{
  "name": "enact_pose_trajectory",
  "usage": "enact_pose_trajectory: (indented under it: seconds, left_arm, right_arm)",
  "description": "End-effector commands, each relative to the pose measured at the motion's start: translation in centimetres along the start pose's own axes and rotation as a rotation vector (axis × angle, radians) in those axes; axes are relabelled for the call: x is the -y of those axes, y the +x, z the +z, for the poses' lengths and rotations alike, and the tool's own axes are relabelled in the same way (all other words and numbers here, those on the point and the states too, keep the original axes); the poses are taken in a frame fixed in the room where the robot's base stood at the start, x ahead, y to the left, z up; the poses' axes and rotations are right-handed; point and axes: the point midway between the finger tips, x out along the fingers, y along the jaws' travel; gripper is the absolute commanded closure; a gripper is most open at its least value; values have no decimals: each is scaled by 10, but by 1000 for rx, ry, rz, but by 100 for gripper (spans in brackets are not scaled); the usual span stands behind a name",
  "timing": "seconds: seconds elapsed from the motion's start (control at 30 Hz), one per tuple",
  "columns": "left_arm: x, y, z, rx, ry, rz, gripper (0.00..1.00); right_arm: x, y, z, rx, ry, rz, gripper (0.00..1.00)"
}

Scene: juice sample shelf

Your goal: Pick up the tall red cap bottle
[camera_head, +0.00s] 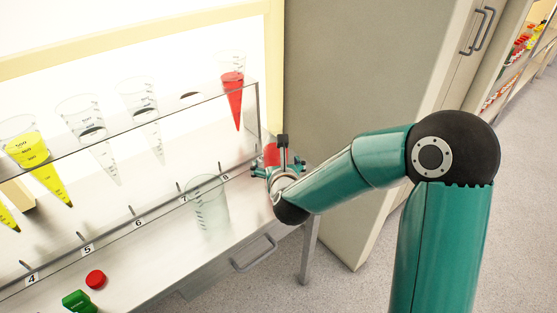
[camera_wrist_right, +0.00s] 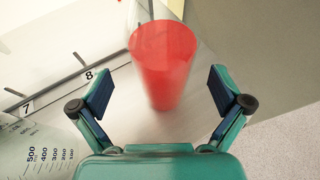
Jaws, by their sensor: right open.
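A tall red object (camera_wrist_right: 164,60), which looks like the red cap bottle, stands upright on the bench beside the number 8 mark. It narrows downward in the right wrist view. In the head view, only a small red part of it (camera_head: 271,154) shows behind my right gripper (camera_head: 282,158). My right gripper (camera_wrist_right: 160,92) is open, its two fingers spread to the left and right of the red object with a gap on each side. Its lower end looks faint in the wrist view, and I cannot tell its cap from its body. My left gripper is not in view.
A glass shelf (camera_head: 150,121) holds several cones, one with red juice (camera_head: 232,88) and one with yellow (camera_head: 27,149). A clear beaker (camera_head: 207,205) stands near mark 7. A loose red cap (camera_head: 95,279) and a green cap (camera_head: 78,301) lie on the bench. A grey cabinet (camera_head: 355,75) stands to the right.

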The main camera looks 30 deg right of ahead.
Motion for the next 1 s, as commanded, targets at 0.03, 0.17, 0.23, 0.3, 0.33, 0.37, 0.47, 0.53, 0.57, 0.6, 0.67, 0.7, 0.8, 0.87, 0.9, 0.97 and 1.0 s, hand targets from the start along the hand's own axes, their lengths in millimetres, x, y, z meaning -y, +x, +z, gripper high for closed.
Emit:
enact_pose_trajectory:
  seconds: [0.03, 0.17, 0.23, 0.3, 0.33, 0.37, 0.47, 0.53, 0.57, 0.6, 0.67, 0.7, 0.8, 0.87, 0.9, 0.97, 1.0]
  left_arm:
    - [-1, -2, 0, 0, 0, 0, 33]
    - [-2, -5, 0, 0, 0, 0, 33]
    - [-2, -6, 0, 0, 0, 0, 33]
    - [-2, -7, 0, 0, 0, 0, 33]
    - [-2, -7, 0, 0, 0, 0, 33]
    - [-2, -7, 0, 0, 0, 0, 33]
    - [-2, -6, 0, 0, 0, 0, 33]
    - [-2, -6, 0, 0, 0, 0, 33]
    - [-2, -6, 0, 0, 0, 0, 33]
    - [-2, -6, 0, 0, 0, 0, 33]
    - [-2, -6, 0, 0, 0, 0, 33]
    - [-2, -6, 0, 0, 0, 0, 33]
    - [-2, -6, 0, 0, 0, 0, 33]
    - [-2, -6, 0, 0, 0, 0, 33]
    - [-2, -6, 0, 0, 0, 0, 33]
    - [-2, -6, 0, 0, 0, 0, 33]
    - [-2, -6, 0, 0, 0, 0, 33]
  right_arm:
    - [2, 7, -2, -4, 0, -2, 0]
    - [3, 26, -4, -2, 1, -2, 0]
    - [3, 34, -4, -2, 1, -1, 0]
    - [3, 39, -5, -2, 0, 0, 0]
    - [3, 40, -5, -2, 0, 0, 0]
    - [2, 41, -5, -2, 0, 1, 0]
    - [2, 42, -5, -1, 0, 1, 0]
    - [2, 41, -5, -1, 0, 1, 0]
    - [2, 41, -5, -1, 0, 1, 0]
    - [2, 41, -5, -1, 0, 1, 7]
    - [2, 41, -5, -1, 0, 1, 17]
    - [2, 41, -5, -1, 0, 1, 23]
    - [2, 41, -5, -1, 0, 1, 40]
    - [2, 41, -5, -1, 0, 1, 50]
    - [2, 41, -5, -1, 0, 1, 57]
    - [2, 41, -5, -1, 0, 1, 67]
    - [2, 41, -5, -1, 0, 1, 73]
